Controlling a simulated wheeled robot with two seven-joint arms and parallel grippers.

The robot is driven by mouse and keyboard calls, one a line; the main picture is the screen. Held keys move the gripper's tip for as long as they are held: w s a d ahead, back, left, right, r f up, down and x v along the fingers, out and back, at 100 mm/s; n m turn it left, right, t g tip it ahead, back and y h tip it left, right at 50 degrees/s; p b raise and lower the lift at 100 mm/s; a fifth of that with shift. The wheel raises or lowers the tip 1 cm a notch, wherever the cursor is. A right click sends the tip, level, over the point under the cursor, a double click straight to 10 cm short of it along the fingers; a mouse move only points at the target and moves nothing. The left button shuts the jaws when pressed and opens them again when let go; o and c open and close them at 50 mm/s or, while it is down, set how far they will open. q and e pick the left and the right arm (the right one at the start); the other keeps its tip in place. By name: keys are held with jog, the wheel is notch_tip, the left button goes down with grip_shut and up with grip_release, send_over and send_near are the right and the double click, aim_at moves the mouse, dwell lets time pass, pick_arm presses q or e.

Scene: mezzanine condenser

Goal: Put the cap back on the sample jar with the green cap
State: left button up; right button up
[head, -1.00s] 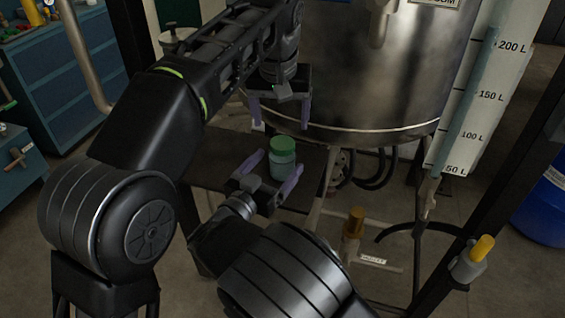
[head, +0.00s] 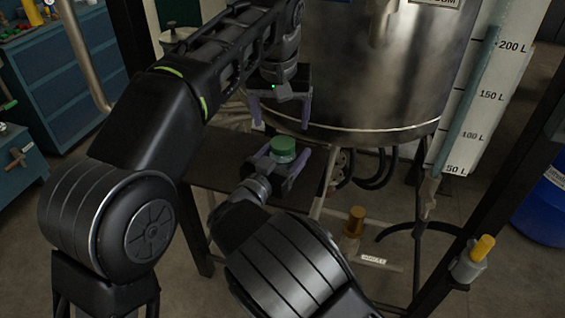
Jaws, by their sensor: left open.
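The sample jar (head: 283,157) stands on a dark shelf (head: 222,162), with its green cap (head: 283,144) sitting on its mouth; I cannot tell how tightly. My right gripper (head: 281,160) is low at the jar, with one purple finger to each side of it. Its palm and wrist hide most of the jar's body. I cannot tell whether the fingers touch the glass. My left gripper (head: 280,115) is open and empty, fingers pointing down, above the green cap and apart from it.
A large steel vessel (head: 375,75) stands close behind the grippers. A volume scale (head: 480,95) is to its right. A yellow-handled valve (head: 470,258) and a brass fitting (head: 355,220) are at the lower right.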

aim_at(283, 159)
grip_shut()
dwell(0.5)
pick_arm(q)
jog(key=shift+o, duration=0.2)
jog(key=o, duration=0.5)
jog(key=shift+c, duration=0.2)
pick_arm(e)
jog(key=shift+o, duration=2.1)
grip_release()
pick_arm(q)
jog(key=shift+f+b, duration=0.3)
pick_arm(e)
jog(key=shift+v, duration=3.95)
